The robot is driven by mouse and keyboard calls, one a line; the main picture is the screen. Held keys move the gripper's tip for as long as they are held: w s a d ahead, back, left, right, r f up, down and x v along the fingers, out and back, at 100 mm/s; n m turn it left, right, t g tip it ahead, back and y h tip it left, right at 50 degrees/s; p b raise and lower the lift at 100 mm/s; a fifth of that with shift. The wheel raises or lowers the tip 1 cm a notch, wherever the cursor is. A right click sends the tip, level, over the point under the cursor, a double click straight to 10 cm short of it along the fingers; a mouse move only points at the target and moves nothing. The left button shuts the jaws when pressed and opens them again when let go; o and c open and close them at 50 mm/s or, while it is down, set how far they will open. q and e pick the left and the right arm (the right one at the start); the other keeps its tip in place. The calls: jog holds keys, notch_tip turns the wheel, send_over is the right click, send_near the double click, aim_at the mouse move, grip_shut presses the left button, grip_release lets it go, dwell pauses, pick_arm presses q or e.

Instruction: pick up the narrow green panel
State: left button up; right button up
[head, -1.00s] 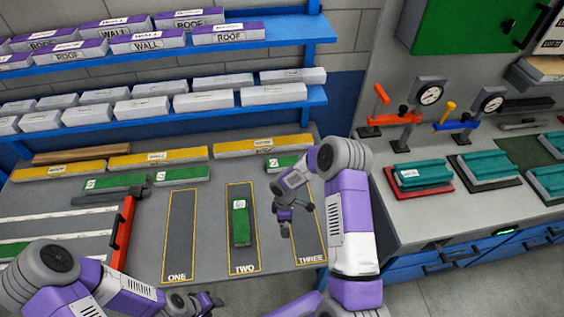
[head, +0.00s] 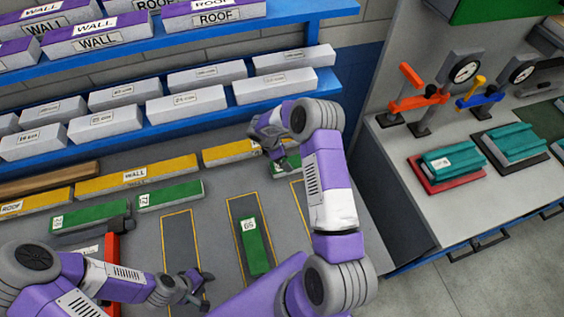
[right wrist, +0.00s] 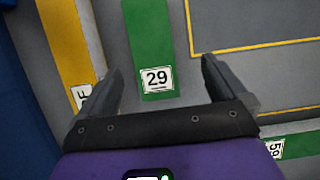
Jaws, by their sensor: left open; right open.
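A green panel marked 29 (right wrist: 150,40) lies on the bench in the right wrist view, between the fingers of my right gripper (right wrist: 160,68), which is open and not holding it. In the head view this panel (head: 287,170) is partly hidden by my right gripper (head: 277,152). Two more green panels (head: 92,215) (head: 171,195) lie at the left. My left gripper (head: 192,287) is open and empty over the bench front.
Yellow panels (head: 125,181) line the bench behind the green ones. Blue shelves (head: 180,130) with white and purple boxes rise at the back. Clamps and teal blocks (head: 452,160) stand on the right counter.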

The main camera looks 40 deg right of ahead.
aim_at(290, 163)
jog(key=shift+f+b, duration=0.35)
jog(key=shift+f, duration=0.3)
jog(key=shift+w+d+f, duration=0.15)
jog(key=shift+w+f, duration=0.4)
jog(key=shift+f, duration=0.15)
jog(key=x, duration=0.6)
jog(key=shift+s+d+f, duration=0.1)
jog(key=shift+d+f, duration=0.05)
jog(key=shift+d, duration=0.35)
jog(key=shift+c, duration=0.3)
jog(key=c, duration=1)
